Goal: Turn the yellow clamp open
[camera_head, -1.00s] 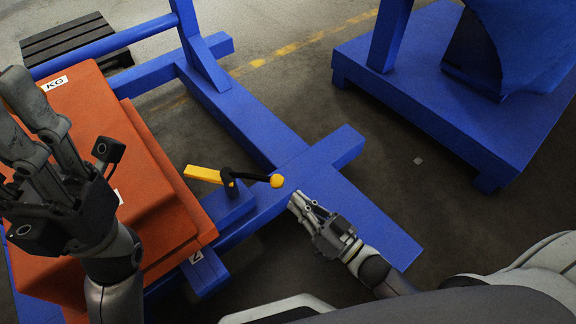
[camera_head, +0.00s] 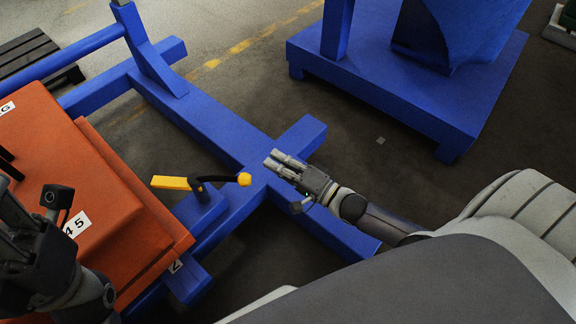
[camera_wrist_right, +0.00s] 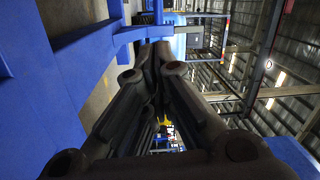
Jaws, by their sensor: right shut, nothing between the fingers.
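The yellow clamp (camera_head: 172,183) sits on a blue block of the frame beside the orange weight. Its black lever points right and ends in a yellow ball knob (camera_head: 244,179). My right gripper (camera_head: 277,161) is shut and empty, to the right of the knob and apart from it, above the blue beam. In the right wrist view its fingers (camera_wrist_right: 155,62) meet, and a small yellow spot shows between them. My left gripper (camera_head: 15,215) is at the left edge in front of the orange weight, partly cut off; its fingertips are out of view.
The orange weight (camera_head: 62,150) rests on the blue frame (camera_head: 205,122) at left. Another blue stand (camera_head: 400,95) is at the upper right. A dark pallet (camera_head: 30,55) lies at the upper left. Bare floor lies between frame and stand.

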